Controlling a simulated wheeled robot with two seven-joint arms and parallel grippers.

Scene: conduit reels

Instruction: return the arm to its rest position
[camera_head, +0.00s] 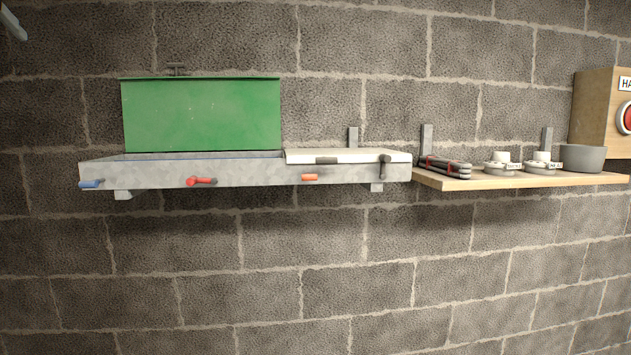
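A small pale grey piece (13,22) slants in at the top left corner, apart from everything on the wall. It looks like the tip of my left gripper, but too little shows to tell whether it is open or shut. The rest of that arm is outside the picture. My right arm and gripper are not in view.
A grey metal trough (240,173) with a raised green lid (200,115) is mounted on the block wall. A wooden shelf (520,180) at right holds dark rolls (445,167), white reels (502,165) and a grey pot (583,158). Below is bare wall.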

